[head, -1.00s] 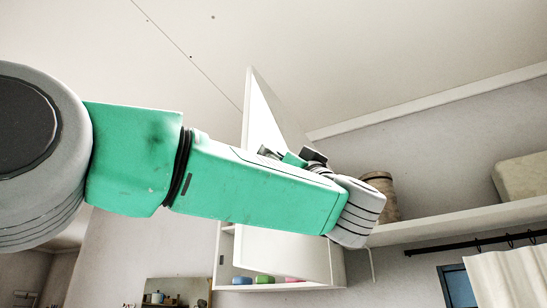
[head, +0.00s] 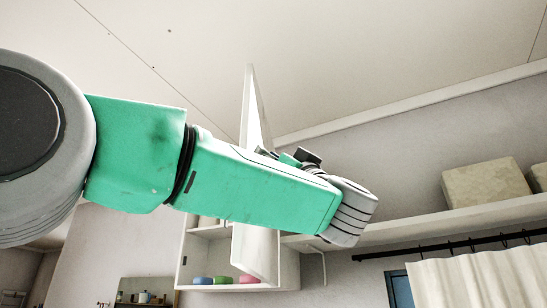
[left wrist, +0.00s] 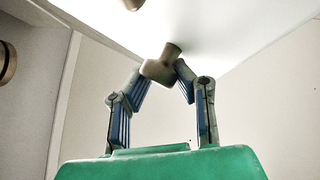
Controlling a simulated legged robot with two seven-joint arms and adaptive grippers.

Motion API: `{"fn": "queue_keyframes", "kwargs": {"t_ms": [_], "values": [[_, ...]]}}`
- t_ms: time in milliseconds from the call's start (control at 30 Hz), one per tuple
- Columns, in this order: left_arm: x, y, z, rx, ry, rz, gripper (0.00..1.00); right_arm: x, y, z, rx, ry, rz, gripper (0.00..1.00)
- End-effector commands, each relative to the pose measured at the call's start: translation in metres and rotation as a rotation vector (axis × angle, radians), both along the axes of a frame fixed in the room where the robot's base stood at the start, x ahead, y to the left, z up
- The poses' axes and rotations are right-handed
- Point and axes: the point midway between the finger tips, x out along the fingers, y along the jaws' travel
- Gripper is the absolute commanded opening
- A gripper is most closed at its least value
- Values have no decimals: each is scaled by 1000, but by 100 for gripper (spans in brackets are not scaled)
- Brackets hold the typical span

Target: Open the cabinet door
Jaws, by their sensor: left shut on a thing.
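The white cabinet door (head: 262,255) stands swung out from the wall cabinet (head: 182,262), seen nearly edge-on. Part of the shelves shows to the left of the door. My left arm crosses in front of the door and hides its middle. My left gripper (head: 290,157) is at the door's face, partly hidden behind my own arm. In the left wrist view my left gripper (left wrist: 160,72) has its fingers closed on a small brownish door knob (left wrist: 172,50) on the white door face (left wrist: 225,30). My right gripper is not in view.
Small coloured items (head: 222,280) lie on the cabinet's lower shelf. A wall shelf (head: 420,220) at the right carries a beige box (head: 485,182). A dark curtain rod (head: 450,245) and white curtain (head: 480,280) hang below.

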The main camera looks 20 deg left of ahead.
Motion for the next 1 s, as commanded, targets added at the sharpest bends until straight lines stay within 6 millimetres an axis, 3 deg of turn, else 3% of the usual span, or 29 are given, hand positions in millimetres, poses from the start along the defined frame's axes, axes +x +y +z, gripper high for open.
{"fn": "queue_keyframes", "kwargs": {"t_ms": [33, 167, 200, 233, 267, 767, 1000], "values": [[6, -3, -9, -4, 17, -2, 0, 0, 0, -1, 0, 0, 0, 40], [6, -7, -9, -1, 19, -3, 0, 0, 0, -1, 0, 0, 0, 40], [6, -8, -9, 0, 18, -3, 34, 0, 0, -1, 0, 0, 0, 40], [6, -8, -9, 0, 18, -3, 44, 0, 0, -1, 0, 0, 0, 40], [6, -8, -9, 0, 18, -3, 46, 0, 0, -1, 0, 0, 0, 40], [2, -4, -4, -1, 8, 0, 46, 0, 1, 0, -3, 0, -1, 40], [-4, -26, -23, 5, 10, 0, 46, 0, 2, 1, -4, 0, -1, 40]]}}
